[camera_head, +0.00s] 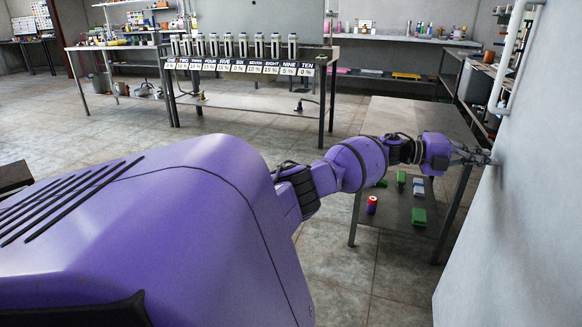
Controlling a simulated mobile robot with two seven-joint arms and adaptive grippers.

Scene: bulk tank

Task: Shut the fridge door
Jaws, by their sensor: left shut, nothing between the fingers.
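A large pale grey upright surface (535,200) fills the right edge. My right gripper is out of view.
Below my left gripper, a dark table (400,208) holds a red can (372,205), green blocks (419,217) and other small items. A white pipe (508,60) runs along the upper right. A table with numbered dispensers (240,45) stands behind. Open tiled floor (335,265) lies below the arm.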

